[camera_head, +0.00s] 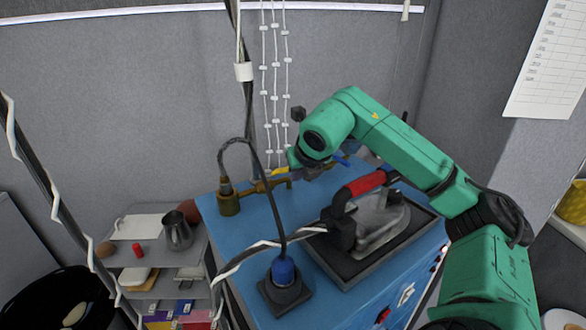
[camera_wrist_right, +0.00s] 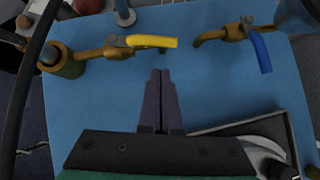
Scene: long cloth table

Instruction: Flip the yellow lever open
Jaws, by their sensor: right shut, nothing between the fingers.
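The yellow lever (camera_wrist_right: 152,41) sits on a brass valve (camera_wrist_right: 103,53) at the upper left in the wrist view. It points right, roughly in line with the valve's pipe. In the head view a small part of the yellow lever (camera_head: 280,171) shows left of my right wrist. My right gripper (camera_wrist_right: 161,77) is shut and empty, with its fingertips below the lever in the wrist view and apart from it. In the head view its fingers are mostly hidden by my arm. My left gripper is in neither view.
A second brass valve with a blue lever (camera_wrist_right: 261,51) stands to the right. An iron with a red handle (camera_head: 361,185) rests on a dark tray on the blue bench (camera_head: 245,250). A black cable (camera_head: 268,195) arches near the valve. A shelf with a metal pitcher (camera_head: 178,230) is at left.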

